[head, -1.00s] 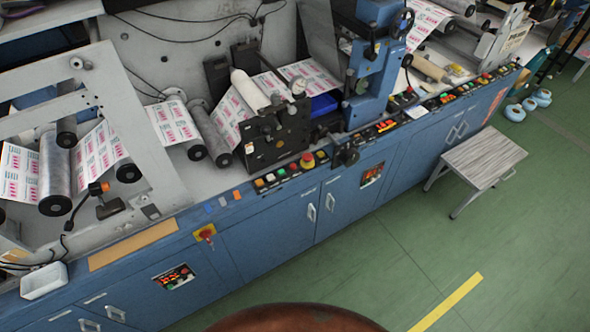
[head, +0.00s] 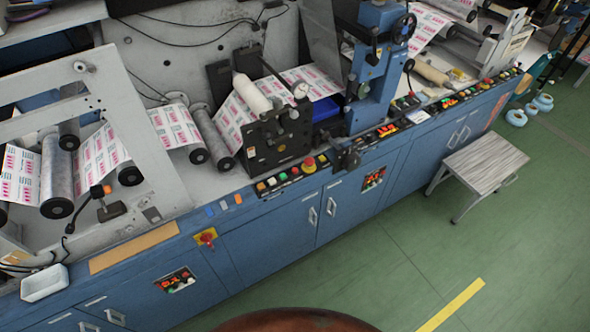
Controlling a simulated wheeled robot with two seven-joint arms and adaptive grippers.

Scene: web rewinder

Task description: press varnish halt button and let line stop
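The blue web rewinder line (head: 270,244) runs diagonally across the head view, with a printed web (head: 100,150) threaded over several rollers. A row of small coloured buttons (head: 283,178) sits on its front ledge, with a large red mushroom button (head: 309,164) on a yellow base at the right end of that row. More buttons (head: 450,101) line the ledge farther right. Labels are too small to read, so I cannot tell which button is the varnish halt. Neither gripper is in view.
A grey stool (head: 484,166) stands on the green floor in front of the line at right. A white tray (head: 44,283) sits on the ledge at far left. Blue-white rolls (head: 530,109) lie on the floor at far right. The floor in front is otherwise clear.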

